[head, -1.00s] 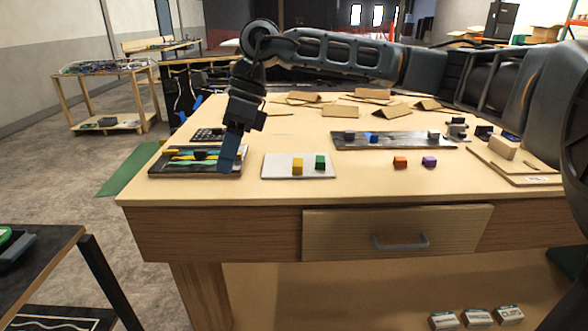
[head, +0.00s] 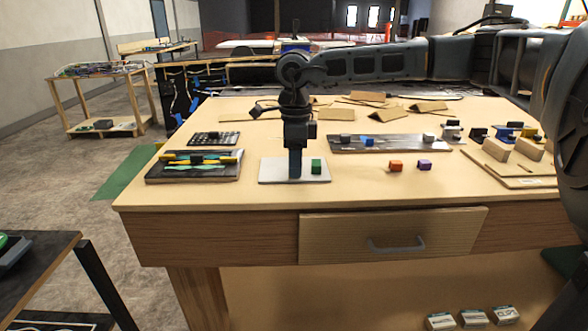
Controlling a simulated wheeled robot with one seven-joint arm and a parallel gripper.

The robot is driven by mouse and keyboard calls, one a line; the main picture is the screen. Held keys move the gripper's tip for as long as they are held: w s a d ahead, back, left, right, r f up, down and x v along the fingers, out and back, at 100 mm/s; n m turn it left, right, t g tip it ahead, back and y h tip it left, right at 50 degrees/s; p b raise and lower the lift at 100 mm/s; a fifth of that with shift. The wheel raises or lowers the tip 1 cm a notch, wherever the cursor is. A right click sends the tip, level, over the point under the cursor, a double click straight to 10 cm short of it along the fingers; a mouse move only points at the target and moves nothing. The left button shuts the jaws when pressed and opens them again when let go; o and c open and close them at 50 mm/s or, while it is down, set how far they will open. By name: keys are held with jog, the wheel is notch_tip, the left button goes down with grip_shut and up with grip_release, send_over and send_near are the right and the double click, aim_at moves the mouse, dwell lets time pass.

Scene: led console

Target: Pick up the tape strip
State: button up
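I cannot single out the tape strip for certain. Thin yellow and teal strips (head: 197,167) lie on a dark board (head: 160,179) at the table's left in the head view. Blue strip-like pieces (head: 194,104) also show on a dark panel behind the table's left end.
A long dark tray (head: 345,149) with small blocks lies behind to the right. Tan folded pieces (head: 370,97) lie at the back. The table's front middle is clear.

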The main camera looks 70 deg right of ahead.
jog(key=shift+f, duration=0.55)
grip_shut()
